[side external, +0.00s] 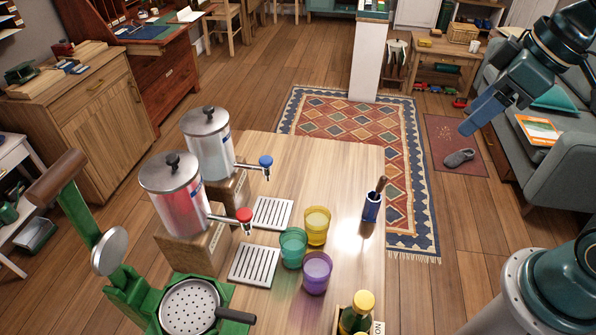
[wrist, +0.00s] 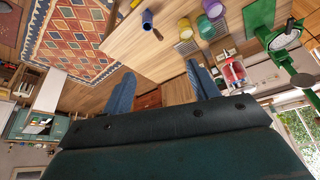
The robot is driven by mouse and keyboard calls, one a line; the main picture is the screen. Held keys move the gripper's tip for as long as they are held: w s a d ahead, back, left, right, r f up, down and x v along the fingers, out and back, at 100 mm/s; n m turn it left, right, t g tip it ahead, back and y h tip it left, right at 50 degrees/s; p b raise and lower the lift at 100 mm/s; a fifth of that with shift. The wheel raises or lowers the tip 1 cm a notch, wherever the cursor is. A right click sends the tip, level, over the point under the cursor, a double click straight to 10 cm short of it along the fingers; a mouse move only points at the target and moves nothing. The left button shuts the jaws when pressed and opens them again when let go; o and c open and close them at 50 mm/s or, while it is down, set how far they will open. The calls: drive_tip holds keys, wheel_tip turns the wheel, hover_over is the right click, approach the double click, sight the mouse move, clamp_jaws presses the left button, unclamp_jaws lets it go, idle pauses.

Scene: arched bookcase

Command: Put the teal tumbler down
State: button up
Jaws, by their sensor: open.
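The teal tumbler (side external: 293,248) stands upright on the wooden table (side external: 335,160), between a yellow tumbler (side external: 317,226) and a purple tumbler (side external: 316,273), at the right ends of two slatted drip trays. The tumblers sit very close together; I cannot tell whether they touch. In the wrist view the teal tumbler (wrist: 205,27) shows small at the top, beside the yellow one. My gripper (side external: 470,125) is well up and to the right of the table, away from the tumblers. In the wrist view its two blue fingers (wrist: 158,78) are wide apart with nothing between them.
Two drink dispensers, with a red tap (side external: 244,215) and a blue tap (side external: 266,161), stand left of the tumblers. A blue holder (side external: 371,207) with an upright tool stands to the right. A green press (side external: 125,285) and a bottle crate (side external: 357,313) are in front. The table's back is clear.

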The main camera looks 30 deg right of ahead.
drive_tip(key=w+a+f+n+g+y, duration=0.2)
drive_tip(key=w+a+f+n, duration=0.25)
drive_tip(key=w, duration=0.35)
drive_tip(key=w+a+f+n+g+y, duration=0.35)
drive_tip(key=w+f+n, duration=0.2)
drive_tip(key=w, duration=0.25)
drive_tip(key=n+g+y, duration=0.4)
drive_tip(key=n+y, duration=0.2)
drive_tip(key=n, duration=0.3)
approach(286, 252)
drive_tip(key=v, duration=0.2)
drive_tip(key=shift+w+d, duration=0.35)
drive_tip(key=shift+f, duration=0.1)
drive_tip(key=shift+h, duration=0.25)
drive_tip(key=shift+x, duration=3.75)
